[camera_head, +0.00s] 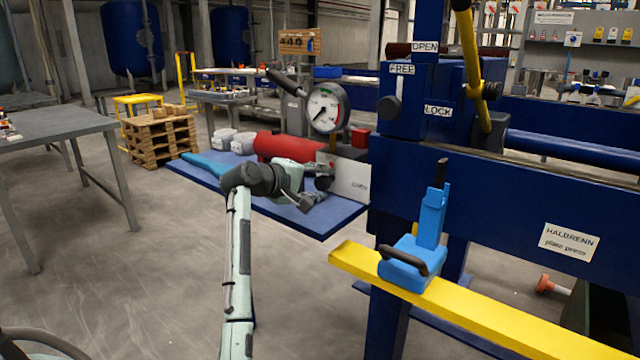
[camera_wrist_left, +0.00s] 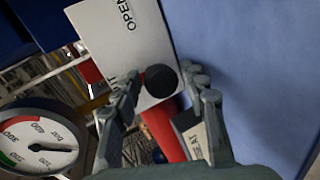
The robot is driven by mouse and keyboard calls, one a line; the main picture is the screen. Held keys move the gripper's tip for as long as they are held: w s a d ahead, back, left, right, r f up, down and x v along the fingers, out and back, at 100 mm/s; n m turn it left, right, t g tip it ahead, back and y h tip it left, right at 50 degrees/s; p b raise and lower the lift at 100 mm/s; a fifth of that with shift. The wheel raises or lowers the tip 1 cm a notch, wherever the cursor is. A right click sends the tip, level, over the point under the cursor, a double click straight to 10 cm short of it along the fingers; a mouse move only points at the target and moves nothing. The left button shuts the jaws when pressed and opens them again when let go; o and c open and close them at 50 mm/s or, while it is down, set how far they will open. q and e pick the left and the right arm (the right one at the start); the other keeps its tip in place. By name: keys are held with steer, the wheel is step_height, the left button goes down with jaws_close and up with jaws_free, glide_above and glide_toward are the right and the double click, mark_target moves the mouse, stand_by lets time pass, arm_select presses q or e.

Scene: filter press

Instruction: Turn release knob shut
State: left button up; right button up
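The release knob is a round black knob (camera_wrist_left: 160,80) on a white plate (camera_wrist_left: 118,38) lettered OPEN, with a second, partly hidden label, in the left wrist view. In the head view the plate (camera_head: 347,180) stands on the blue bench, with the knob (camera_head: 324,183) at its left part, partly behind my gripper. My left gripper (camera_head: 312,192) is at the plate. In the left wrist view its fingers (camera_wrist_left: 163,88) are open, one on each side of the knob; I cannot tell whether they touch it. My right gripper is not in view.
A pressure gauge (camera_head: 324,107) stands above the red cylinder (camera_head: 283,147) behind the plate. The blue press frame (camera_head: 480,190) with FREE, OPEN and LOCK labels rises at the right. A yellow bar (camera_head: 480,312) with a blue handled block (camera_head: 407,268) juts out in front.

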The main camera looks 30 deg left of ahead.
arm_select(q)
steer(key=v, duration=1.2)
stand_by(0.5)
